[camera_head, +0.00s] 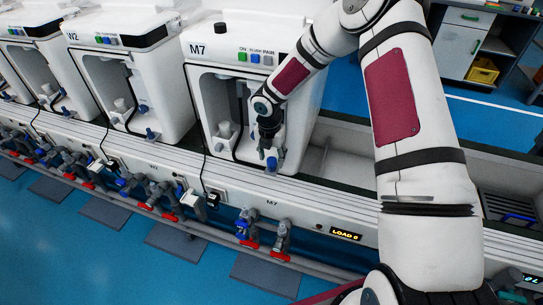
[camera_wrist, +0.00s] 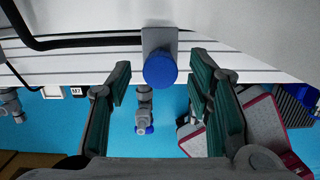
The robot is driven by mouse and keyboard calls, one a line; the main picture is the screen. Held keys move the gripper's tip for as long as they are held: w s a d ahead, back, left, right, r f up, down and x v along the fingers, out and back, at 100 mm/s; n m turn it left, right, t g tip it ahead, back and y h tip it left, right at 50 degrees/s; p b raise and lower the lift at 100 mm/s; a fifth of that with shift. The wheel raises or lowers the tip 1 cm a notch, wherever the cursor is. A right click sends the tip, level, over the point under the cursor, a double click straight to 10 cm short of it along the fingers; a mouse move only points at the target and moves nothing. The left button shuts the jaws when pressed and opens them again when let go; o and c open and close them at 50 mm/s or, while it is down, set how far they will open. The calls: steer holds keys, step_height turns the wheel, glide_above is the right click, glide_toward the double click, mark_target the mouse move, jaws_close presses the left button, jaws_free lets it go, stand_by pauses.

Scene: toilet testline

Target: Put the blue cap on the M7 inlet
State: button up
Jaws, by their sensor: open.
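The M7 machine (camera_head: 235,72) is a white open-fronted unit. A blue cap (camera_head: 271,163) shows at its lower front edge, just below my gripper (camera_head: 268,130). In the wrist view the round blue cap (camera_wrist: 160,71) sits against a grey block (camera_wrist: 158,38) at the machine's front edge, so it appears seated on that fitting. Whether it is fully seated I cannot tell. My gripper (camera_wrist: 163,98) is open, with one green-padded finger on each side and clear gaps to the cap. It is empty. The cap hides the fitting's end.
Below the M7 panel label (camera_head: 272,203) are grey pipe fittings with a blue valve (camera_head: 245,222) and a red valve (camera_head: 280,254). The W2 machine (camera_head: 115,55) stands to the left. A bench trough (camera_head: 335,160) lies to the right.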

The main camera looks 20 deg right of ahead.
mark_target(271, 162)
steer(key=shift+r, duration=0.1)
step_height(271, 162, up, 8)
steer(key=p, duration=0.2)
steer(key=shift+s+a+r, duration=0.25)
steer(key=shift+s, duration=0.1)
stand_by(0.3)
